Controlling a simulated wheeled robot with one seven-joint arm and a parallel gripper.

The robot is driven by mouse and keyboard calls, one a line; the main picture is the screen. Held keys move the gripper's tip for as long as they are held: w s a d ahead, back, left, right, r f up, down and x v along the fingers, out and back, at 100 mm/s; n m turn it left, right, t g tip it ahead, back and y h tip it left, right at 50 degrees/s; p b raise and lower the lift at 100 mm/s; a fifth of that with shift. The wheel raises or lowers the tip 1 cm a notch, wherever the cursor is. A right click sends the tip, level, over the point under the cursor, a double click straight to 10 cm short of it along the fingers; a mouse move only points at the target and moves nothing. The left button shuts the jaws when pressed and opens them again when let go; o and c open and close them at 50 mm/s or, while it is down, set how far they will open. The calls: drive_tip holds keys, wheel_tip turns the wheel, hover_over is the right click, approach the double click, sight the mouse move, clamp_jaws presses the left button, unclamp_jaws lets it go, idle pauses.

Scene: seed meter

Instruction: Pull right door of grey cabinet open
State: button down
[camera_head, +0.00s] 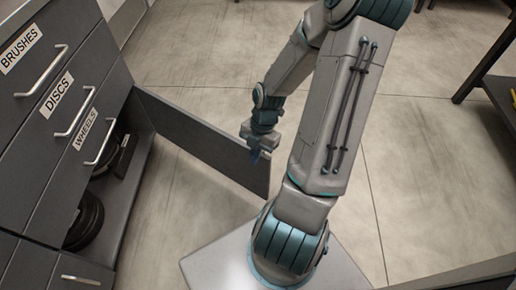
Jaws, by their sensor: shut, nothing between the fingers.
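The grey cabinet (105,70) stands at the left. One dark grey door (205,140) of it stands wide open, swung out from the cabinet's far side into the room. Its free end points toward the middle of the picture. My gripper (260,154) is at the top edge of the door near that free end, with its fingers shut and empty. I cannot tell whether the fingers touch the door. The door's handle is not visible. The open compartment shows black round wheels (85,220) on the cabinet floor.
Fronts labelled BRUSHES (20,48), DISCS (57,94) and WHEELS (86,129) carry bar handles. Another closed front with a handle (81,280) is at the lower left. A dark table frame (487,50) stands at the upper right. The tiled floor beyond the door is clear.

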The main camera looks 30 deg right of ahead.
drive_tip(key=d+f+b, duration=0.1)
drive_tip(key=w+d+f+b, duration=0.1)
drive_tip(key=f, duration=0.1)
drive_tip(key=shift+w+d+f+b, duration=0.1)
drive_tip(key=shift+w+d+b, duration=0.05)
drive_tip(key=shift+d+b, duration=0.15)
